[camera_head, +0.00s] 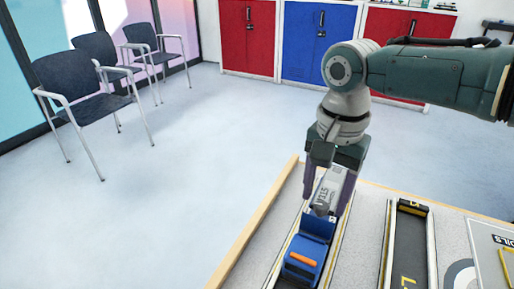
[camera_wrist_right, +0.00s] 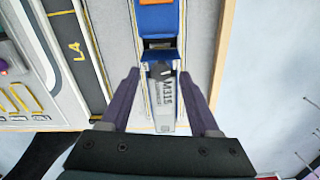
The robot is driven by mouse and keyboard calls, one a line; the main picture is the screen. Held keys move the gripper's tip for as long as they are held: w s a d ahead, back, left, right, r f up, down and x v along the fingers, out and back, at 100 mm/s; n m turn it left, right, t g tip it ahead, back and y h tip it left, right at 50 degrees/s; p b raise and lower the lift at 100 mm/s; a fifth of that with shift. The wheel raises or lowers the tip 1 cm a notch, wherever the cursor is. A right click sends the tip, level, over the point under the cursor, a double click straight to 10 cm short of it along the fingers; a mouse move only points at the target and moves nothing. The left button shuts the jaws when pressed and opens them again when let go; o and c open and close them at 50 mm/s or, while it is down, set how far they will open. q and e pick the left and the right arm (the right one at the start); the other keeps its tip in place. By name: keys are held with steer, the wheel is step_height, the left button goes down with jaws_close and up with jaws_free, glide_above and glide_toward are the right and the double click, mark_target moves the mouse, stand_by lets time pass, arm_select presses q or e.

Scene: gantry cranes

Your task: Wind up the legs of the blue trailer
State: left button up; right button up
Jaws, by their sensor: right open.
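The blue trailer (camera_head: 305,250) stands in a lane on the table, with an orange bar (camera_head: 302,259) on its near end. It also shows at the top of the right wrist view (camera_wrist_right: 157,22). A grey block with dark lettering (camera_head: 327,188) adjoins its far end; it also shows in the right wrist view (camera_wrist_right: 163,105). I cannot tell whether they are joined. My right gripper (camera_head: 323,204) is open, with its purple fingers on either side of the grey block and apart from it. The trailer's legs cannot be made out. My left gripper is out of view.
A wooden rim (camera_head: 255,222) edges the table on the left. A second lane (camera_head: 408,245) marked with yellow lettering lies to the right, then a grey board (camera_head: 495,250). Chairs (camera_head: 85,85) and red and blue cabinets (camera_head: 318,42) stand beyond open floor.

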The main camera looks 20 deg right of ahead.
steer(key=shift+f, duration=0.65)
jaws_close()
